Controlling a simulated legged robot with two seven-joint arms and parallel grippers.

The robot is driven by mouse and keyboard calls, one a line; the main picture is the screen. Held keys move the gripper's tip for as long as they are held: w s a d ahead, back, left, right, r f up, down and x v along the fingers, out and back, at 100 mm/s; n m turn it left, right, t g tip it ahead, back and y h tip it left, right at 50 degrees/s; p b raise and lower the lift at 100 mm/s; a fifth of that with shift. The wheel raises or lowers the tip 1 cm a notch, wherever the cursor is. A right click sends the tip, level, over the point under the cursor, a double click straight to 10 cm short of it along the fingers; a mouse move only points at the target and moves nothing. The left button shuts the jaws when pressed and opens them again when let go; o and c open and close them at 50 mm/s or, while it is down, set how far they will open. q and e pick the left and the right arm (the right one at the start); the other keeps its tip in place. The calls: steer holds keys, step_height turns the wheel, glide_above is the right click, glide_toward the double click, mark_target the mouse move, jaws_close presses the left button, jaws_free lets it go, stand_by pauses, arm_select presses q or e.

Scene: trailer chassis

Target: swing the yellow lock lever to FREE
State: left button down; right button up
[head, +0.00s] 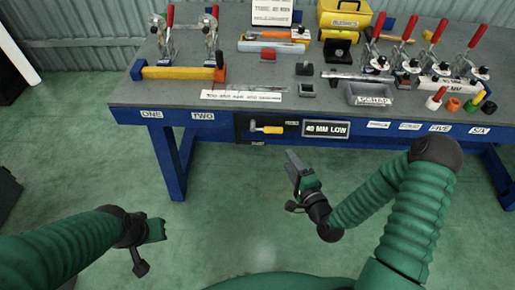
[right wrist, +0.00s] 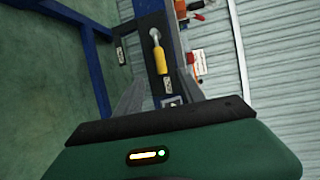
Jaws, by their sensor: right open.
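The yellow lock lever (head: 268,129) is on a black panel on the bench's front apron. It lies roughly level, with its grey pivot at the left and its yellow grip pointing right towards a small label. Another small label sits below the pivot; I cannot read either. The right wrist view shows the lever (right wrist: 161,58) ahead, between the finger tips. My right gripper (head: 294,163) is open and empty, in front of and below the lever, apart from it. My left gripper (head: 153,231) hangs low at the left, away from the bench; its fingers are unclear.
The blue-legged bench (head: 130,95) carries red-handled toggle clamps (head: 435,40), a yellow bin (head: 342,18) and a grey scrap tray (head: 370,94). A "40 MM LOW" sign (head: 327,129) is right of the lever. The green floor before the bench is clear.

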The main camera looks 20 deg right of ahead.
mark_target(273, 130)
steer(key=w, duration=0.4)
steer(key=w+a+f+b, duration=0.1)
steer(key=w, duration=0.4)
steer(key=w+a+f, duration=0.1)
steer(key=w, duration=0.3)
steer(key=shift+w+a, duration=0.1)
steer(key=shift+w, duration=0.25)
steer(key=w, duration=0.1)
steer(key=w+d, duration=0.1)
steer(key=w+f, duration=0.1)
steer(key=shift+d+b, duration=0.25)
steer(key=shift+b, duration=0.15)
steer(key=shift+w+d, duration=0.1)
steer(key=shift+d, duration=0.15)
steer(key=shift+a+r, duration=0.1)
steer(key=shift+a, duration=0.6)
steer(key=c, duration=0.5)
steer(key=shift+r, duration=0.1)
steer(key=shift+c, duration=2.2)
steer(key=shift+d, duration=0.35)
jaws_close()
arm_select(q)
steer(key=shift+w+d+f, duration=0.35)
steer(key=shift+d+f, duration=0.45)
steer(key=shift+d, duration=0.05)
steer(key=shift+a, duration=0.15)
